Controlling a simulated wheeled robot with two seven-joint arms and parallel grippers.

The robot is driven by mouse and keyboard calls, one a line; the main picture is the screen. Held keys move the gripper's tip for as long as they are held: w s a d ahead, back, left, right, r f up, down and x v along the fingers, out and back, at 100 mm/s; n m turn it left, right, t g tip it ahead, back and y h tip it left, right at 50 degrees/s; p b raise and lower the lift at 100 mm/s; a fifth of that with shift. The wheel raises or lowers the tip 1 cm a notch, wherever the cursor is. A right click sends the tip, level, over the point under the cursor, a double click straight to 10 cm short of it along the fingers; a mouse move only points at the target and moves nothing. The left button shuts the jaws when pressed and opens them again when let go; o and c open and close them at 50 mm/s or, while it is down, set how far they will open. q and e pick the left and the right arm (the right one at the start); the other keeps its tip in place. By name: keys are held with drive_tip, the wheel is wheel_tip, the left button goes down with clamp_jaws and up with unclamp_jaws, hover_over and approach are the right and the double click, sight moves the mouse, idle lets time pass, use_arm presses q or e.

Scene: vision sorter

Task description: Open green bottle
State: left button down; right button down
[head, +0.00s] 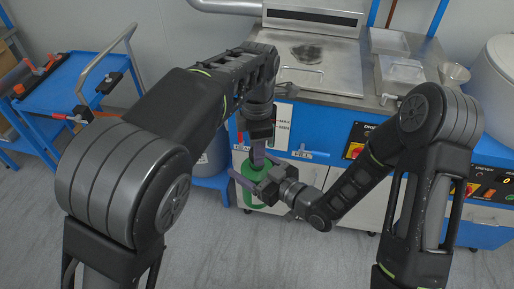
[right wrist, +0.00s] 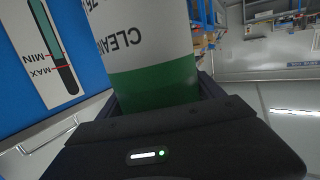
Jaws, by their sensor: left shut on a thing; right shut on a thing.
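The green bottle (head: 250,169) is held in front of the blue workbench, partly hidden by my grippers. In the right wrist view its body (right wrist: 150,55) is white above and dark green below, with "CLEAN" lettering. My right gripper (head: 257,182) is shut around the body from the right; it also shows in the right wrist view (right wrist: 165,98). My left gripper (head: 259,158) points down from above and is shut on the top of the bottle. The cap is hidden, so I cannot tell whether it is on or loosened.
The workbench has a steel basin (head: 325,62) and a blue front with a white MIN/MAX gauge panel (head: 281,128), also in the right wrist view (right wrist: 47,55). A blue trolley (head: 70,90) stands at the left. The floor (head: 215,240) below is clear.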

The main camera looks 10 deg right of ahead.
drive_tip(key=shift+r, duration=0.1)
use_arm(q)
drive_tip(key=shift+r, duration=2)
use_arm(e)
drive_tip(key=shift+w+r, duration=0.1)
use_arm(q)
drive_tip(key=shift+a, duration=0.15)
